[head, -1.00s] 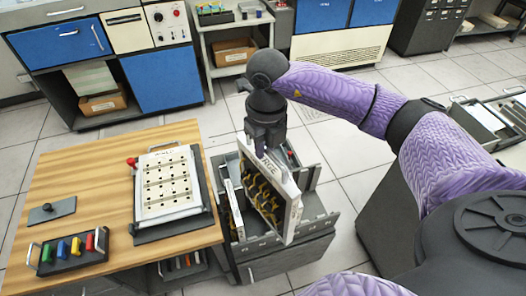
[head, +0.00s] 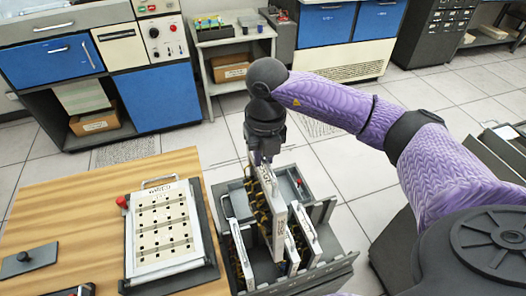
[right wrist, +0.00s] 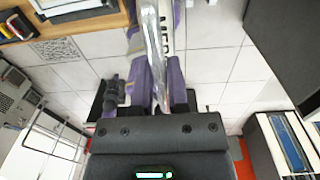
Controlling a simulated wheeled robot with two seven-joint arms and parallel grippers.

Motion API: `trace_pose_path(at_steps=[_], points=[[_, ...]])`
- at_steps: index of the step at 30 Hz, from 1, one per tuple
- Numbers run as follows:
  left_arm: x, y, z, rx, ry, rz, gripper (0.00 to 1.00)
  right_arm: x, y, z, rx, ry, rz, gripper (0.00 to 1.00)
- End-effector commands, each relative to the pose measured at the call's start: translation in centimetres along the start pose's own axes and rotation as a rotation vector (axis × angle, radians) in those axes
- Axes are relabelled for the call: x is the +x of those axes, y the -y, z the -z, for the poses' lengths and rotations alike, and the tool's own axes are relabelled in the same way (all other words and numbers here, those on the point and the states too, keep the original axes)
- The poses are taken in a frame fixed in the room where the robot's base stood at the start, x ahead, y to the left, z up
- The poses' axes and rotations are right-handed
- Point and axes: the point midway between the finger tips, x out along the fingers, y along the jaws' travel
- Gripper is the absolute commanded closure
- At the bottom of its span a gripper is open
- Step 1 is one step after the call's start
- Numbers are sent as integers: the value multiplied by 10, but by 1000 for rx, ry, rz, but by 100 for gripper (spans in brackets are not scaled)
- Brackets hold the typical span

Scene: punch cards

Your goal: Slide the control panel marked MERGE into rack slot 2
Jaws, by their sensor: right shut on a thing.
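My right gripper (head: 265,157) is shut on the top of a white-edged control panel (head: 276,215). The panel hangs roughly upright, nearly edge-on, over the grey rack (head: 335,263). Its lower end is down among other panels, so I cannot tell which slot it lines up with or whether it is in one. My left gripper is not in view.
Other white panels stand in the rack on the left (head: 238,250) and right (head: 305,232), close to the held one. A wooden table (head: 75,205) with a white punched board (head: 160,228) adjoins the rack's left. Open tiled floor lies behind and to the right.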

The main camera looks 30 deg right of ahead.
Motion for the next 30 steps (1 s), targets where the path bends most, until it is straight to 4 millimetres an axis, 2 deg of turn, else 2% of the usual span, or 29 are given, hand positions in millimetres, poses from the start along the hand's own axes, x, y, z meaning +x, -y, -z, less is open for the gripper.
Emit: trace_pose_path(at_steps=[1, 8, 15, 18, 30], points=[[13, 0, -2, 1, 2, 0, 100, 13, 0, 0, 0, 2, -2, 100], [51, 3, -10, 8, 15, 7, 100, 59, 2, 0, 0, 0, -3, 100], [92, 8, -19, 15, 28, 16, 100, 114, 3, -1, 0, 0, -4, 100], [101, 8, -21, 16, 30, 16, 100, 127, 4, 0, 0, 1, -6, 100], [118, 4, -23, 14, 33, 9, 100, 150, 4, 0, -1, 3, -5, 100]])
